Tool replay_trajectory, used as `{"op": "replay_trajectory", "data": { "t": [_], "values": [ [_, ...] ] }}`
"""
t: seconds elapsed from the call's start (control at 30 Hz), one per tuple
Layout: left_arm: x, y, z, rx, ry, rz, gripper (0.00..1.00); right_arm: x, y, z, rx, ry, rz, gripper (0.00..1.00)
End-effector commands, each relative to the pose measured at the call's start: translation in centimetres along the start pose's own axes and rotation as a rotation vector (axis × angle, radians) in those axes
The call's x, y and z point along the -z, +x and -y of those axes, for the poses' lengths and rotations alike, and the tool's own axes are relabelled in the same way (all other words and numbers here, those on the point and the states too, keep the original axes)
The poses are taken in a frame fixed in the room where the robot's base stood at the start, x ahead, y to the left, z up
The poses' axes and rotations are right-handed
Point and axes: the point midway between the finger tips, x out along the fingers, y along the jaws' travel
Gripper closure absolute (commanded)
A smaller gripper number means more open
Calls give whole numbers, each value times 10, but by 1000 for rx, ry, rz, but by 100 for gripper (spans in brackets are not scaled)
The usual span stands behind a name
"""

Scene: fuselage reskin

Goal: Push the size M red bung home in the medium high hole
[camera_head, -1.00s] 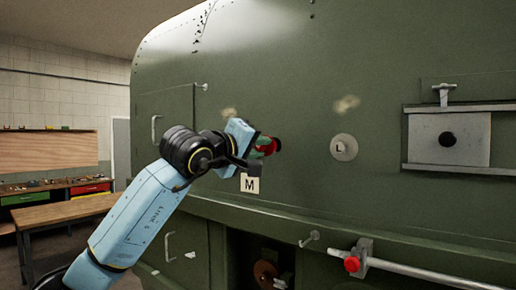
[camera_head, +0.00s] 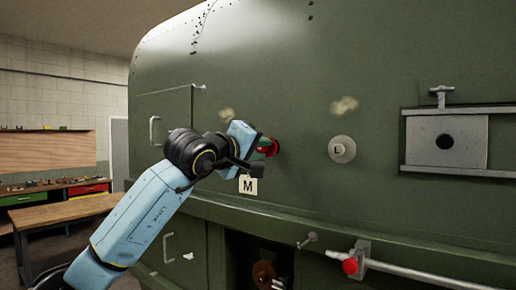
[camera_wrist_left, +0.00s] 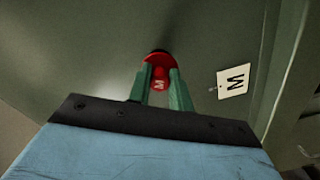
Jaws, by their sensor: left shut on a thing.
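In the head view the bung (camera_head: 270,147) shows as a red patch at the fingertips of my left gripper (camera_head: 264,150), against the green fuselage panel (camera_head: 300,110). A dark hole edge (camera_wrist_left: 157,52) shows just behind the bung, and most of the hole is hidden. I cannot tell how deep the bung sits. A white M label (camera_head: 248,185) is below. My right gripper is out of view.
A round metal disc (camera_head: 342,149) is on the panel to the right. Further right is a plate with a dark hole (camera_head: 445,140) between rails. Below, a rail with a red knob (camera_head: 350,266) sticks out. A wooden bench (camera_head: 75,210) stands at left.

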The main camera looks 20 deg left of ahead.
Motion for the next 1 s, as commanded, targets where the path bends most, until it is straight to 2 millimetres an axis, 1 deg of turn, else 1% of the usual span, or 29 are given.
{"op": "replay_trajectory", "data": {
  "t": [1.0],
  "values": [
    [0,21,-1,-1,1,1,100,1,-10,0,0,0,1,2]
  ]
}}
